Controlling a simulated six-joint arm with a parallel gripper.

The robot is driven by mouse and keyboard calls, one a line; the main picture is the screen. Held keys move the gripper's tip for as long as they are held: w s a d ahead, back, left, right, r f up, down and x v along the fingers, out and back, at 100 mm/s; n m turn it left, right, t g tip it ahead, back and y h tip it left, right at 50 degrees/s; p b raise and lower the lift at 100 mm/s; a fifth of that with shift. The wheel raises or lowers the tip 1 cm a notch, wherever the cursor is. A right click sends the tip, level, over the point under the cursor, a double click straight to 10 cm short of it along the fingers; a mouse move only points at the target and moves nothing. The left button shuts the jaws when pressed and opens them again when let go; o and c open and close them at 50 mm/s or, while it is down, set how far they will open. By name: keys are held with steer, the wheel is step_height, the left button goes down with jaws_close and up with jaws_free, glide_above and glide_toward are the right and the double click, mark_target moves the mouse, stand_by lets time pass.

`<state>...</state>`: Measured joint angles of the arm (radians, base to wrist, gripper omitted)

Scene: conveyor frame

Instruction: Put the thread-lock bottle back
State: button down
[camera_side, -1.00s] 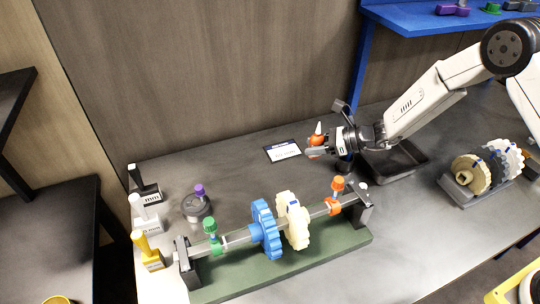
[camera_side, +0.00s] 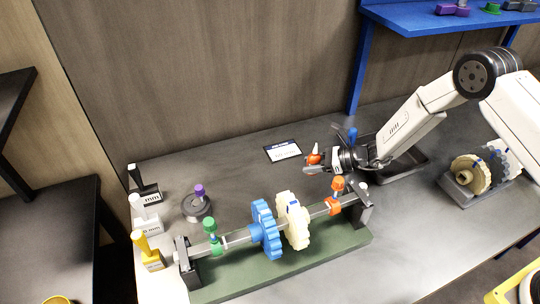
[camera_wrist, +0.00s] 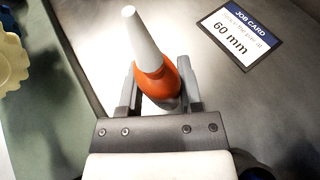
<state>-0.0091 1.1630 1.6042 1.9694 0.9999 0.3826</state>
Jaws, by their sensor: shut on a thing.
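The thread-lock bottle (camera_wrist: 158,78) is orange with a white cone-shaped nozzle. My gripper (camera_wrist: 158,92) is shut on it, one finger on each side, in the wrist view. In the side view the bottle (camera_side: 314,158) shows as a small orange shape in my gripper (camera_side: 318,163), above the table behind the shaft's right end. The bottle's lower part is hidden, and I cannot tell whether its base touches the table.
A job card (camera_side: 282,151) reading 60 mm lies left of my gripper. The green shaft stand (camera_side: 290,266) carries blue and cream gears and coloured collars. A dark tray (camera_side: 405,160) lies below my arm. Coloured gauges stand at the left.

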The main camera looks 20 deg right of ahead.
mark_target(311, 174)
steer(key=shift+f, duration=0.15)
steer(key=shift+f, duration=2)
steer(key=shift+f, duration=0.2)
steer(key=shift+c, duration=1.3)
jaws_free()
steer(key=shift+r, duration=0.2)
